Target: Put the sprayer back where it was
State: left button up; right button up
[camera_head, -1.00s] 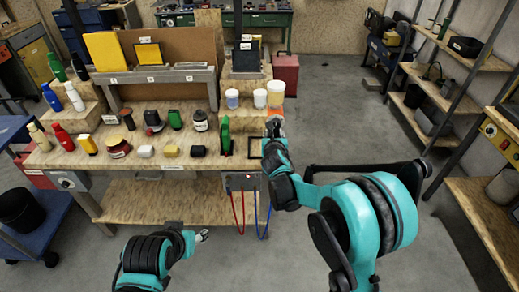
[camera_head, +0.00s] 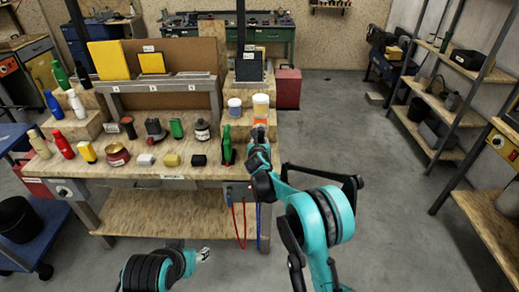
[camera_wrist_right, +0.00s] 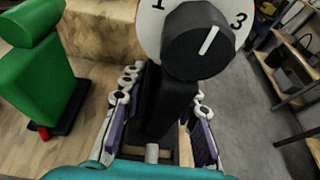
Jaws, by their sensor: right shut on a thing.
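The sprayer (camera_head: 260,122) has an orange body and a tall whitish-yellow cup on top in the head view. My right gripper (camera_head: 259,134) is shut on it at the right end of the workbench (camera_head: 110,170). In the right wrist view, the fingers (camera_wrist_right: 157,125) close around its black handle, below a black knob on a white dial marked 1 and 3. I cannot tell whether its base touches the bench top. My right arm hides the bench spot below it. My left gripper (camera_head: 203,255) is low in front of the bench, too small to read.
A green tool on a black base (camera_head: 227,145) stands close left of the sprayer, also in the right wrist view (camera_wrist_right: 38,80). A white pot (camera_head: 235,106) stands behind. Several bottles and small items fill the bench leftward. Red and blue cables (camera_head: 238,215) hang below.

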notch_tip(320, 180, down, 3)
jog(key=shift+r+b, duration=0.1)
jog(key=shift+b, duration=0.35)
jog(key=shift+r, duration=0.1)
jog(key=o, duration=0.7)
jog(key=shift+f, duration=0.2)
